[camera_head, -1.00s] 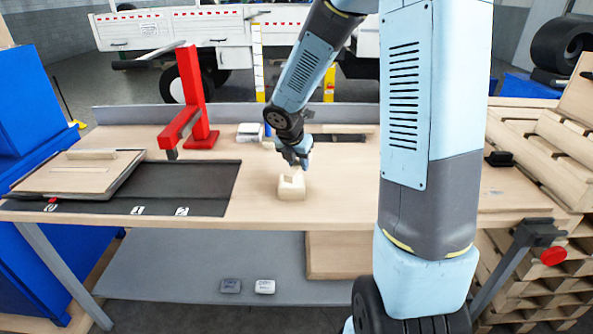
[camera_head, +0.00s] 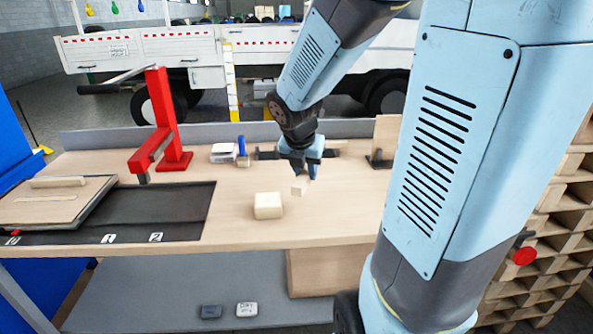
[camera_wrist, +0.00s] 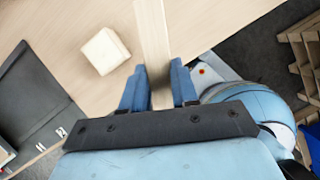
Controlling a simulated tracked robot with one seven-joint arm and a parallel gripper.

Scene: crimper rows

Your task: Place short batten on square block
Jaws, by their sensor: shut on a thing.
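The short batten is a pale wooden strip. In the wrist view the short batten (camera_wrist: 153,38) runs from between my fingers to the top edge. My gripper (camera_wrist: 158,88) is shut on it. In the head view my gripper (camera_head: 306,174) is above the bench, and the near end of the batten (camera_head: 299,188) shows below the fingers. The square block (camera_head: 268,206) is a pale cube on the bench, left of and nearer than the batten's end. The block also shows in the wrist view (camera_wrist: 105,50), left of the batten with a gap between them.
A red clamp-like stand (camera_head: 167,130) stands at the back left of the bench. A dark mat (camera_head: 165,215) and a board (camera_head: 55,205) lie at the left. Small items (camera_head: 224,153) and a dark bar (camera_head: 268,154) lie at the back. The bench right of the block is clear.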

